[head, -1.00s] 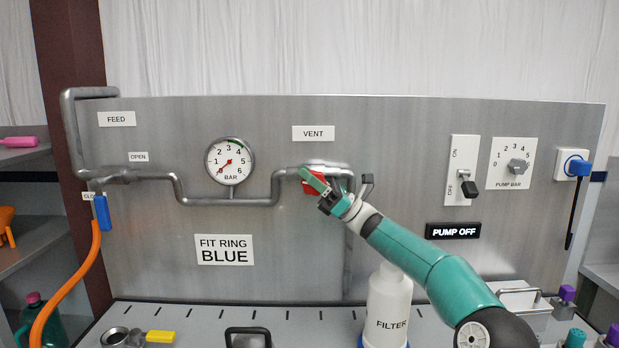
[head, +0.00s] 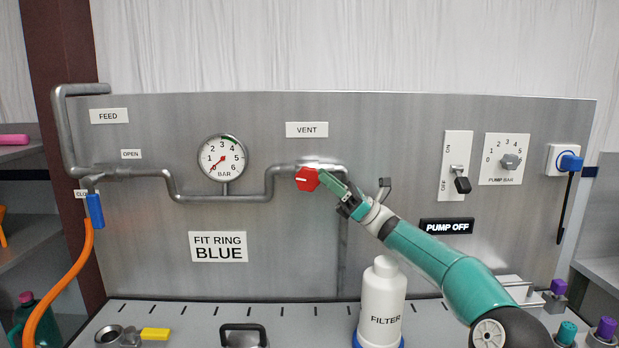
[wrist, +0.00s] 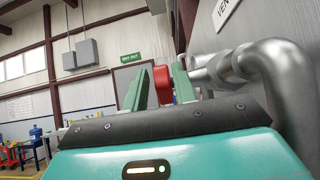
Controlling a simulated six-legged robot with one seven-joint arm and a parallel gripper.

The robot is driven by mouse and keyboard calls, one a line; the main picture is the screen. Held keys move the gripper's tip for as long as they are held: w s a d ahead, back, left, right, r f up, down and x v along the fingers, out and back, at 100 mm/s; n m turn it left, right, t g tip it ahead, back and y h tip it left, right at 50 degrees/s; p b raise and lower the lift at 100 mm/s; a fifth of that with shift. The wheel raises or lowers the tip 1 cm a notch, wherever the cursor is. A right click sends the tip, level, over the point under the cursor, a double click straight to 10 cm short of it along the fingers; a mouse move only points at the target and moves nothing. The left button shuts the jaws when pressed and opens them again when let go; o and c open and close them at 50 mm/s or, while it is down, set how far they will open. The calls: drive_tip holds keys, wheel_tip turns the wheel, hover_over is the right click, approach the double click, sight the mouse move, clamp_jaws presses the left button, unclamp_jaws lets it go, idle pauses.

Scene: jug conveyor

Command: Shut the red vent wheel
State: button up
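The red vent wheel (head: 307,180) sits on the pipe below the VENT label. It is many-sided and its white mark lies roughly level. My gripper (head: 326,180) is just right of the wheel in the head view, its green fingers at or very near the wheel's right edge. In the wrist view the fingers of my gripper (wrist: 158,88) are apart, and the red wheel (wrist: 163,84) shows in the gap, closer to the right finger. I cannot tell whether a finger touches it.
The grey pipe (head: 272,185) runs beside the wheel and looms close on the right in the wrist view. A white filter bottle (head: 382,305) stands below my arm. The gauge (head: 222,158) reads near zero. The pump sign (head: 446,226) says PUMP OFF.

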drive_tip(key=d, duration=0.8)
drive_tip(key=shift+d, duration=0.15)
drive_tip(key=shift+d, duration=0.15)
